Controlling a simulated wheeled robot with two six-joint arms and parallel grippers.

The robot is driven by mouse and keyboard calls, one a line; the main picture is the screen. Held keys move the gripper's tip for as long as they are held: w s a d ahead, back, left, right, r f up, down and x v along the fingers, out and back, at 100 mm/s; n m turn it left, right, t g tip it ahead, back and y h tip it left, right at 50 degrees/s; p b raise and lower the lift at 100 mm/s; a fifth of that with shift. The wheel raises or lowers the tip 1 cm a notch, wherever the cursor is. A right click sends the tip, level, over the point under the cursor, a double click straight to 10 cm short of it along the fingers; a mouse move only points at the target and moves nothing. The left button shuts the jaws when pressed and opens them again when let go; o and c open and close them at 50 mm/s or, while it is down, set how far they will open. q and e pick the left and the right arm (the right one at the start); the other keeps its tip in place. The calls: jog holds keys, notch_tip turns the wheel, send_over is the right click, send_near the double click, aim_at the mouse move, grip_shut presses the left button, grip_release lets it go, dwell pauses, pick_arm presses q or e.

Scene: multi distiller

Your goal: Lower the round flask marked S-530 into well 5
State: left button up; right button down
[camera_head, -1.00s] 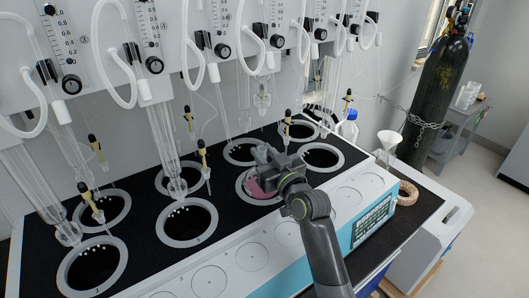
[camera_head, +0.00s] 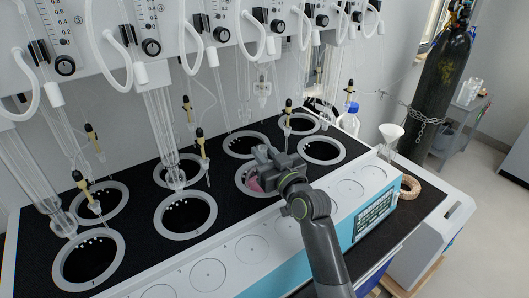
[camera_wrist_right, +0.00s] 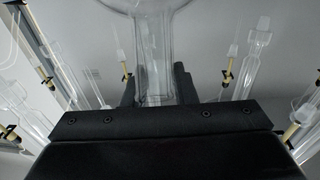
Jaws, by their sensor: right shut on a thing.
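My right gripper (camera_head: 268,158) is over the third front-row well (camera_head: 243,190), counted from the left. In the right wrist view, its fingers stand on both sides of a clear glass neck (camera_wrist_right: 155,75), and it is shut on the flask. Pink contents of the round flask (camera_head: 254,184) show inside that well's pale ring, below the gripper. The gripper hides much of the flask and the far side of the well. The S-530 mark and the well's number cannot be read. My left gripper is not in view.
Other open wells (camera_head: 186,215) lie left and behind. Glass tubes (camera_head: 163,135) and yellow-black droppers (camera_head: 201,143) hang close above the black deck.

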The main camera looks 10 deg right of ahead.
jog(key=shift+f, duration=0.15)
dwell(0.4)
jog(key=c, duration=1.1)
grip_release()
notch_tip(320, 180, up, 10)
